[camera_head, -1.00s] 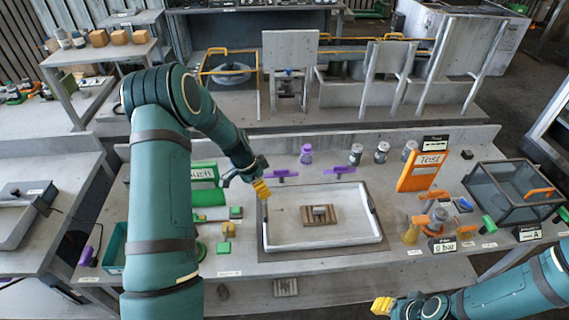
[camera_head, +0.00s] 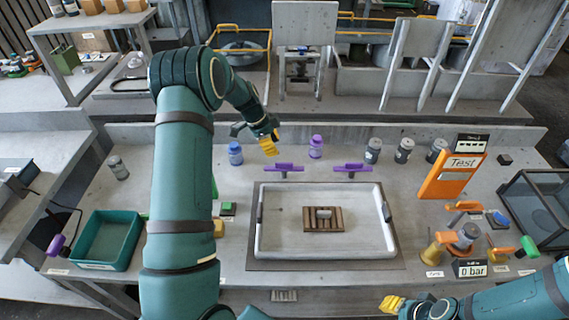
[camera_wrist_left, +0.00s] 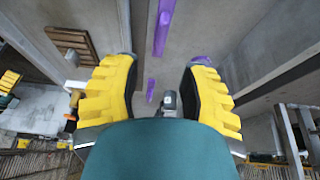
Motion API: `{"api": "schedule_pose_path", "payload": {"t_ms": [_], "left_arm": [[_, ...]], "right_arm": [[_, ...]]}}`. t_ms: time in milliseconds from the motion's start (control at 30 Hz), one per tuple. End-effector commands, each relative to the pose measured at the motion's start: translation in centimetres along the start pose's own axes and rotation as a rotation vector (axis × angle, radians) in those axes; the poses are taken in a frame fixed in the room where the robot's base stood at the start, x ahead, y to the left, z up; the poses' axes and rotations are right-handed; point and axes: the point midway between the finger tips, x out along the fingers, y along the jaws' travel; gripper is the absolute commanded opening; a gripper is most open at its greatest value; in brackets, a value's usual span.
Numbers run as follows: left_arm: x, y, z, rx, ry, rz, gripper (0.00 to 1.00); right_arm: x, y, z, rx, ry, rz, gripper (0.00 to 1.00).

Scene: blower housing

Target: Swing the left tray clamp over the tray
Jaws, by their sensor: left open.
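The left tray clamp (camera_head: 284,168) is a purple bar on a short post, behind the back rim of the white tray (camera_head: 256,225). It lies sideways, not across the tray. The matching right clamp (camera_head: 352,168) stands beside it. My left gripper (camera_head: 268,145) has yellow fingers and appears just above and left of the left clamp, apart from it. In the left wrist view the fingers (camera_wrist_left: 160,85) are spread and empty, with a purple bar (camera_wrist_left: 163,25) ahead of the gap; I cannot tell which clamp it is. My right gripper (camera_head: 392,304) is at the bottom right; its opening is unclear.
A slatted wooden block (camera_head: 323,226) sits in the tray. A blue bottle (camera_head: 235,154) and a purple bottle (camera_head: 316,147) stand behind the clamps. An orange Test panel (camera_head: 452,178) is at right, a green bin (camera_head: 104,240) at left. My left arm hides part of the bench.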

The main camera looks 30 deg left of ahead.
Motion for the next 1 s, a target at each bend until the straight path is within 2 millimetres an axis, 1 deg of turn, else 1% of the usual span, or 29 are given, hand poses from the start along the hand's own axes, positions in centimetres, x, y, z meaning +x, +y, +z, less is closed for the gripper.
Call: {"api": "schedule_pose_path", "payload": {"t_ms": [33,200,400,500,600,900,933,967,1000], "left_arm": [[1.2,0.1,0.0,0.0,-0.001,0.004,0.42],[4.6,0.1,0.0,0.0,-0.001,0.003,0.42],[7.6,0.0,0.0,0.0,-0.001,0.001,0.42],[8.6,0.0,0.0,0.0,-0.001,0.001,0.42],[9.1,0.0,0.0,0.0,-0.001,0.0,0.42],[9.3,0.0,0.0,-0.001,0.0,-0.001,0.42],[9.3,0.0,0.0,-0.001,0.0,-0.001,0.45],[9.3,0.0,0.0,0.0,0.0,-0.001,0.35],[9.3,0.0,0.0,-0.001,0.0,-0.001,0.21]], "right_arm": [[0.1,0.0,0.0,0.0,0.0,0.0,0.35],[0.1,0.0,0.0,-0.001,-0.001,0.0,0.35],[0.2,0.1,0.1,-0.001,-0.002,-0.001,0.35],[0.2,0.1,0.1,-0.001,-0.002,-0.001,0.35],[0.2,0.1,0.1,-0.001,-0.002,-0.001,0.35],[0.2,0.1,0.1,-0.001,-0.002,-0.001,0.35],[0.2,0.1,0.1,-0.001,-0.002,-0.001,0.35],[0.2,0.1,0.1,-0.001,-0.002,-0.001,0.35],[0.2,0.1,0.1,-0.001,-0.002,-0.001,0.35]]}}
